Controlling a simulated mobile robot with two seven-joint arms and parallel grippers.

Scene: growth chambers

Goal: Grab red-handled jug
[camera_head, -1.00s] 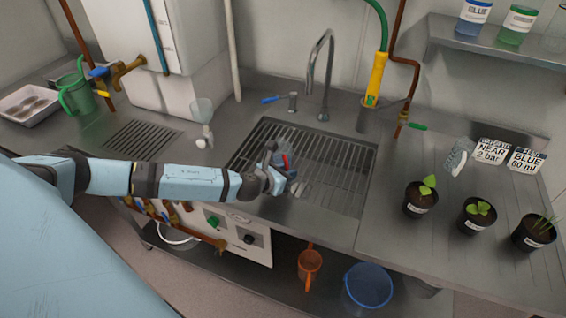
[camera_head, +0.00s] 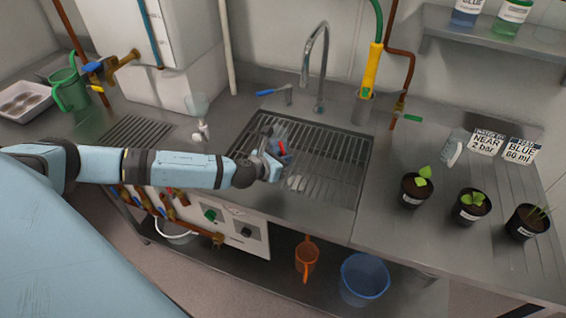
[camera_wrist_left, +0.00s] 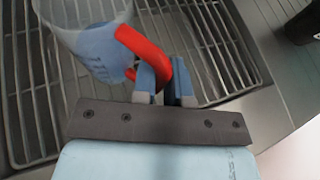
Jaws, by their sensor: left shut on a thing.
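The red-handled jug (camera_wrist_left: 88,38) shows in the left wrist view as a clear cup with blue markings and a red handle (camera_wrist_left: 146,45). My left gripper (camera_wrist_left: 165,78) is shut on the red handle, with one finger on each side of it. The jug is over the sink's slatted grate; I cannot tell whether it touches the grate. In the head view my left gripper (camera_head: 274,166) is over the left part of the grate. It mostly hides the jug there, and only a bit of red (camera_head: 282,148) shows. My right gripper is not in view.
A tall faucet (camera_head: 318,60) and a yellow-handled hose (camera_head: 371,70) stand behind the sink grate (camera_head: 335,160). Potted seedlings (camera_head: 415,190) stand on the right counter. A green jug (camera_head: 70,92) stands at the far left. An orange jug (camera_head: 306,258) and blue bucket (camera_head: 364,280) are below.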

